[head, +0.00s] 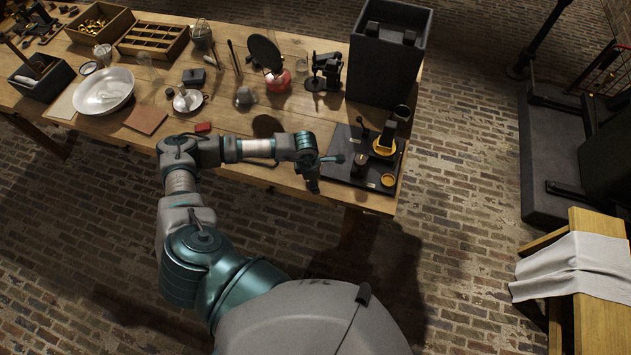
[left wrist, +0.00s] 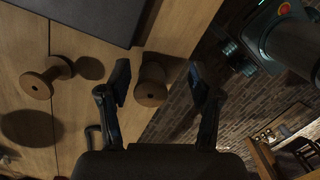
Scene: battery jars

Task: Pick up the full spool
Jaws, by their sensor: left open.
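In the left wrist view, a brown spool (left wrist: 151,84) with a thick body shows between the two fingers of my left gripper (left wrist: 157,80), near the wooden table's edge. The fingers stand apart on either side of it, and I cannot tell how far the spool is beyond the tips. A second brown spool (left wrist: 37,84) with a narrower middle lies to the left on the table. In the head view, my left gripper (head: 322,172) is over the table's front edge, left of a dark board, and I cannot make out the spools. My right gripper is not seen.
The dark board (head: 342,168) carries a yellow-and-black device (head: 384,146) and small parts. Behind it stands a tall dark box (head: 388,62). A black stand (head: 325,72) and a red burner (head: 277,80) are farther back. A white bowl (head: 103,91) is at left.

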